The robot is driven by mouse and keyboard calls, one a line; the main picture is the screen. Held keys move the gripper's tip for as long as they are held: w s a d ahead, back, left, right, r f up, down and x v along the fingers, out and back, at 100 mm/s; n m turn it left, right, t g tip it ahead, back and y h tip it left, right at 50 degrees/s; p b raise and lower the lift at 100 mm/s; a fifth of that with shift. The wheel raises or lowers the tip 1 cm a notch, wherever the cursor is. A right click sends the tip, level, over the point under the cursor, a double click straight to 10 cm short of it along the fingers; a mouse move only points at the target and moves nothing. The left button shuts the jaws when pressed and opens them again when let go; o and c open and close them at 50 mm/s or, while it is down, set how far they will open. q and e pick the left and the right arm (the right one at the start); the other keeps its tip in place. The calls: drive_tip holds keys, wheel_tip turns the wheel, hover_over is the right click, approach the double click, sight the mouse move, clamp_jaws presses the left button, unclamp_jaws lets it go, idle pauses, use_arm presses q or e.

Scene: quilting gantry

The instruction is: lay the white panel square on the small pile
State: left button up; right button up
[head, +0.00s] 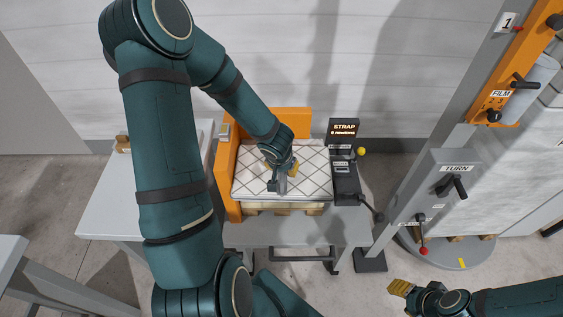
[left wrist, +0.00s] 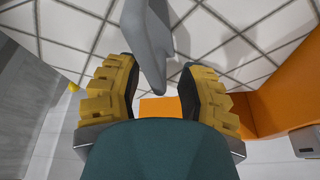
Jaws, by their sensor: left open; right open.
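The white panel (head: 312,163), quilted with dark diagonal lines, lies flat on top of the small pile (head: 262,206). Its edges look roughly in line with the orange corner fence (head: 233,160), but I cannot tell whether it touches the fence. My left gripper (head: 282,178) is over the panel's middle. In the left wrist view the open yellow-padded fingers (left wrist: 158,92) stand either side of a grey handle-like piece (left wrist: 151,45), with gaps visible; the panel (left wrist: 225,45) fills the top. My right gripper (head: 404,290) is open and empty at the lower right, away from the pile.
The strap unit (head: 346,182), with a display, stands right of the pile. A grey table (head: 120,195) is at the left. A grey post with an orange FILM panel (head: 505,95) and a TURN crank (head: 454,186) rises at the right. Floor between it and the pile is partly clear.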

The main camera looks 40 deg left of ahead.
use_arm(q)
drive_tip(key=v, duration=1.1)
drive_tip(key=shift+r, duration=0.35)
drive_tip(key=shift+s+d, duration=0.15)
